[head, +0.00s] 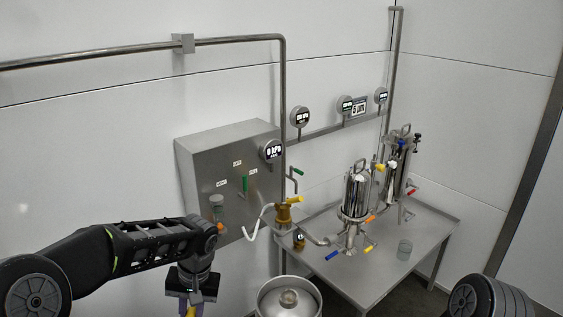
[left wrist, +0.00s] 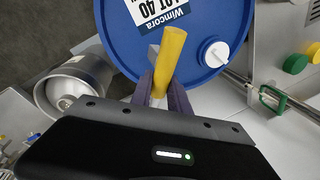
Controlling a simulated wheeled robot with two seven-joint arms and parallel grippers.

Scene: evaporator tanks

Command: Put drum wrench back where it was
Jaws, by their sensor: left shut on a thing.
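My left gripper (head: 190,300) is near the bottom edge of the head view, pointing down. In the left wrist view its two purple fingers (left wrist: 162,90) are shut on the drum wrench (left wrist: 171,52), which has a thick yellow handle end and a grey part beside it. Only a bit of yellow shows at the gripper in the head view. I cannot tell whether the wrench touches the drum. My right gripper is out of view.
A round steel vessel (head: 289,303) stands right of my left gripper; it also shows in the left wrist view (left wrist: 75,88). A grey control cabinet (head: 205,160) hangs on the wall.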

